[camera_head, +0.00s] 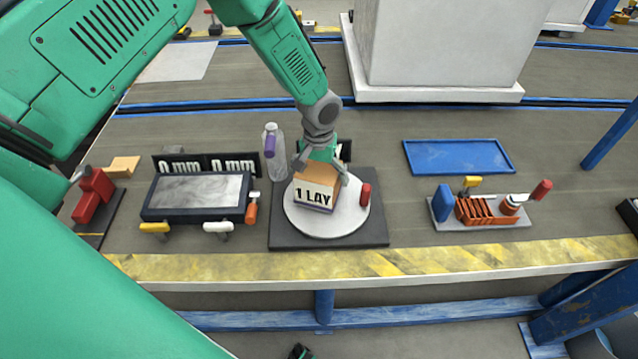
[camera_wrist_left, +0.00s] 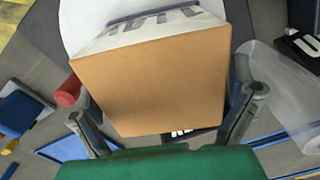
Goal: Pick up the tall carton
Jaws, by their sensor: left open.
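The tall carton (camera_head: 317,190) has an orange-brown top and a white side lettered "1 LAY". It stands on a round white plate (camera_head: 336,226) on a dark square base. My left gripper (camera_head: 320,168) is open above and around the carton's top, one finger on each side. In the left wrist view the carton (camera_wrist_left: 155,80) fills the space between the spread fingers. Whether the fingers touch it is hard to tell.
A clear bottle with a purple part (camera_head: 275,152) stands close left of the carton, and a small red part (camera_head: 365,195) close right. A grey-topped dark box (camera_head: 196,192) is farther left. A blue tray (camera_head: 458,157) and a tool board (camera_head: 485,212) lie right.

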